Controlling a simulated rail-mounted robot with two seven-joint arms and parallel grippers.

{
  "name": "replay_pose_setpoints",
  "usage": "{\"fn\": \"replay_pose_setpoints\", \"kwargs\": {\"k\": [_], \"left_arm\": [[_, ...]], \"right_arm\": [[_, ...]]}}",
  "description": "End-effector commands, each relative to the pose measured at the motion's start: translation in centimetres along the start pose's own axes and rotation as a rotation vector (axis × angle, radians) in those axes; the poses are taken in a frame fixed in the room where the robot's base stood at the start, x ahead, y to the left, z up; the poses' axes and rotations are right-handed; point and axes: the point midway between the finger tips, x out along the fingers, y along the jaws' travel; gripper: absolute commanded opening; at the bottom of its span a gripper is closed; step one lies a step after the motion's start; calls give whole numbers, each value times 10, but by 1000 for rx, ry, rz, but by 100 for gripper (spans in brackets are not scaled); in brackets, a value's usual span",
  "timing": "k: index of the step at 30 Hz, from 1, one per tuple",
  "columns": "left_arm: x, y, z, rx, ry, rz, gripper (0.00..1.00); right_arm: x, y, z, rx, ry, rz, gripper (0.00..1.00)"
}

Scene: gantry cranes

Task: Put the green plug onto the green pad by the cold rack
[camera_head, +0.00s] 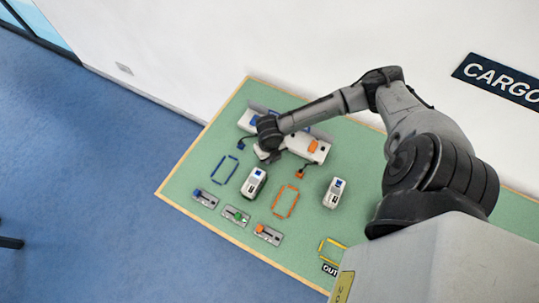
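My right arm reaches in from the right, and its gripper (267,154) is over the white units at the back of the green table (215,150). Its fingers are too small and dark to tell open from shut. A small green piece (238,217) lies on the middle one of three grey plates (230,211) at the front left; I cannot tell whether it is the green plug. No green pad can be made out, and the arm hides part of the back row. My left gripper is not in view.
White units with a blue block (254,120) and an orange block (313,146) stand at the back. A blue plug (240,145) and an orange plug (301,171) hang near them. Two white vehicles (254,183) (334,193) stand near blue, orange and yellow outlines.

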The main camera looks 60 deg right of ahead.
Motion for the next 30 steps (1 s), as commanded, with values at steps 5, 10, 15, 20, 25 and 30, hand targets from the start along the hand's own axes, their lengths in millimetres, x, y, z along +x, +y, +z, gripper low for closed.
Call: {"fn": "replay_pose_setpoints", "kwargs": {"k": [5, 10, 15, 20, 25, 30], "left_arm": [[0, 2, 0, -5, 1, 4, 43], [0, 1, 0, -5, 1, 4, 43], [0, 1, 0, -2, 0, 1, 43], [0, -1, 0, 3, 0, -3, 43], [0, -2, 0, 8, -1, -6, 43], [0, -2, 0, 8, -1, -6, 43]], "right_arm": [[0, 0, 0, 0, 0, 0, 22], [0, 0, 0, 0, 0, 0, 38], [0, 0, 0, 0, 0, 0, 48], [0, 0, 0, 0, 0, 0, 55], [0, 0, 0, 0, 0, 0, 71], [0, 0, 0, 0, 0, 0, 74]]}}
